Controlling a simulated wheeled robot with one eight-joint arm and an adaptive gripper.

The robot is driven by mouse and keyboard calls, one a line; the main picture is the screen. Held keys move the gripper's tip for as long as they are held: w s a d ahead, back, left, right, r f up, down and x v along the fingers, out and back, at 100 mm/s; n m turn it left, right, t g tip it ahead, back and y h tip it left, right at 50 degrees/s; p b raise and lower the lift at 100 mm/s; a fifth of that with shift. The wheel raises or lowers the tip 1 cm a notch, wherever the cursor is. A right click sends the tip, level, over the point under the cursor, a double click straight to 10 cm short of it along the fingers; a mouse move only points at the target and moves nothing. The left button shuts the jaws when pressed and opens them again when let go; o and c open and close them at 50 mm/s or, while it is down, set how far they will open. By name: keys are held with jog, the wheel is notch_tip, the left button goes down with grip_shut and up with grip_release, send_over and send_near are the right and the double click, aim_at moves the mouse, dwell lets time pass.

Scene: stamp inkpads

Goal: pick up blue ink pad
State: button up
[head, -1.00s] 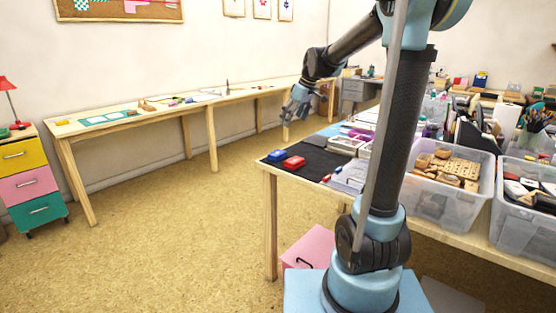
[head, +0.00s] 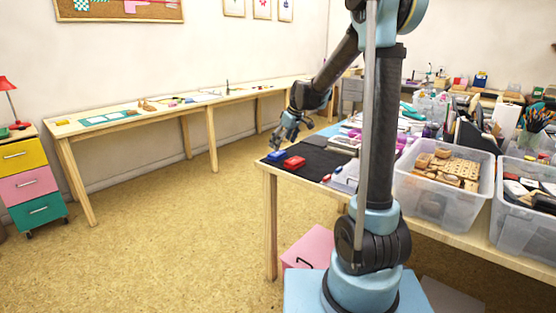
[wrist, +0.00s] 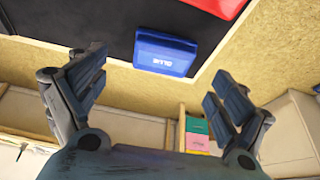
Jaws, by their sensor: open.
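The blue ink pad (head: 275,156) lies on a black mat (head: 318,162) near the left corner of the worktable. In the wrist view the blue ink pad (wrist: 166,54) shows its lid with pale lettering, close to the mat's edge. My gripper (head: 278,146) is just above and near the pad in the head view. In the wrist view my gripper (wrist: 160,88) has its fingers spread wide, with nothing between them. The pad appears beyond the fingertips, roughly centred between them. No contact shows.
A red ink pad (head: 294,163) lies right beside the blue one; it also shows in the wrist view (wrist: 213,5). The worktable's wooden edge (wrist: 122,72) is close to the blue pad. A clear bin (head: 440,213) of wooden stamps stands farther right. Open floor lies left of the table.

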aim_at(277, 153)
jog(key=shift+x, duration=2.6)
jog(key=shift+s+a, duration=0.1)
jog(key=shift+a, duration=0.05)
jog(key=shift+c, duration=0.3)
jog(key=c, duration=1.1)
